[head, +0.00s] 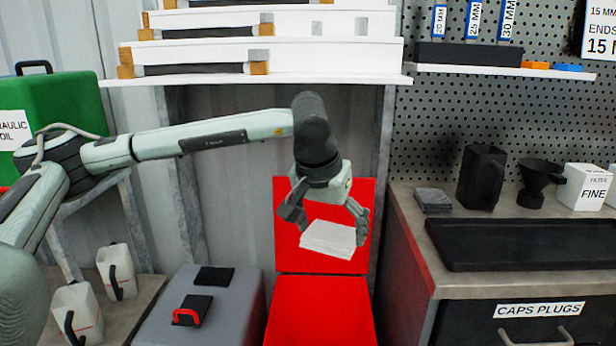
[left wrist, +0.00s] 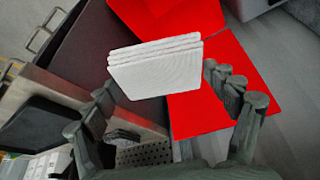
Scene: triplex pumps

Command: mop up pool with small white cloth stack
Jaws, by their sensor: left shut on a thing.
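The small white cloth stack (head: 328,239) is held in my left gripper (head: 324,220), in front of an upright red panel. The stack is slightly tilted, with several flat layers. In the left wrist view the cloth stack (left wrist: 155,70) lies between the spread fingers of the left gripper (left wrist: 170,118). It hangs in the air, apart from the surfaces around it. I cannot make out a pool in either view. My right gripper is not in view.
A flat red surface (head: 320,312) lies below the upright red panel (head: 285,250). At right, a workbench holds a black tray (head: 530,264), a dark grey stack (head: 433,200), a black jug (head: 481,177) and a funnel (head: 539,182). A grey box (head: 235,310) and white jugs (head: 117,272) stand at lower left.

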